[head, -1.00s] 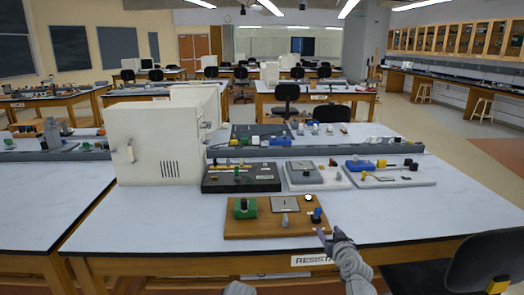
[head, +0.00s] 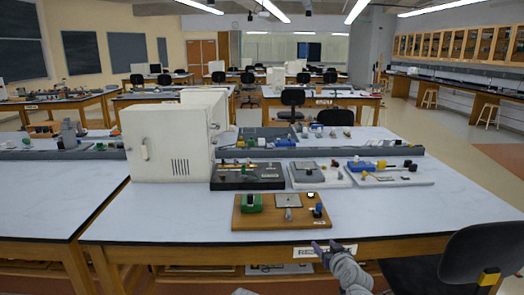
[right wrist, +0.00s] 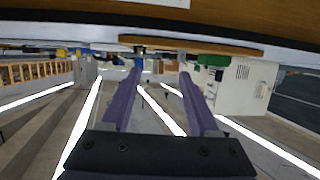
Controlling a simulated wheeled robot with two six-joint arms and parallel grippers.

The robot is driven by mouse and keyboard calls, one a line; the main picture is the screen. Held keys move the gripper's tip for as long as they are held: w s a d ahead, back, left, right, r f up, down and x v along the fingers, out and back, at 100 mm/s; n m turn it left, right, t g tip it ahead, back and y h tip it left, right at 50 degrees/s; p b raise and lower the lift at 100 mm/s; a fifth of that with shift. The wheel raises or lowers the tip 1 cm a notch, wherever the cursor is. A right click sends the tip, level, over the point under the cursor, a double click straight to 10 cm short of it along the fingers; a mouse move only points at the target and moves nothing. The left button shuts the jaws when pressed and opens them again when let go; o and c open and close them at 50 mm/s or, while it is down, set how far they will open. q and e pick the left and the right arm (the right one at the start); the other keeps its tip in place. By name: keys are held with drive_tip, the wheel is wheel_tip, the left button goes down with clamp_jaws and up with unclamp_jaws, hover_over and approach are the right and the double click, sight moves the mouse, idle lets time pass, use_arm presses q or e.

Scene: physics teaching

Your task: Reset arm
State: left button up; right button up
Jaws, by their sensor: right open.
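My right gripper (head: 328,247) is open and empty. It is at the table's front edge, beside the white label (head: 312,251), and my forearm comes up from below. In the right wrist view its two purple fingers (right wrist: 161,73) are spread apart with nothing between them. That view looks upside down, with the table edge along the top. My left gripper is out of view; only a small grey piece of my arm shows at the bottom edge of the head view.
A wooden board (head: 257,222) with a green block (head: 251,202) lies near the table's front edge. Behind it are a black board (head: 246,184), grey and white boards and a large white box (head: 168,145). A black chair (head: 475,262) stands at the right. The tabletop at the front left is clear.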

drive_tip(key=s+a+f+n+g+y+p, duration=0.1)
drive_tip(key=s+a+f+n+g, duration=0.1)
drive_tip(key=s+a+f+g, duration=0.35)
drive_tip(key=s+a+f+n+g+y+p, duration=0.1)
drive_tip(key=s+a+f+g+p, duration=0.15)
drive_tip(key=s+a, duration=0.55)
drive_tip(key=s+f+g+h+p, duration=0.1)
drive_tip(key=s+g+h, duration=0.4)
drive_tip(key=s, duration=0.9)
drive_tip(key=shift+a+f+g, duration=0.25)
drive_tip(key=shift+f+g, duration=0.25)
drive_tip(key=shift+g, duration=0.2)
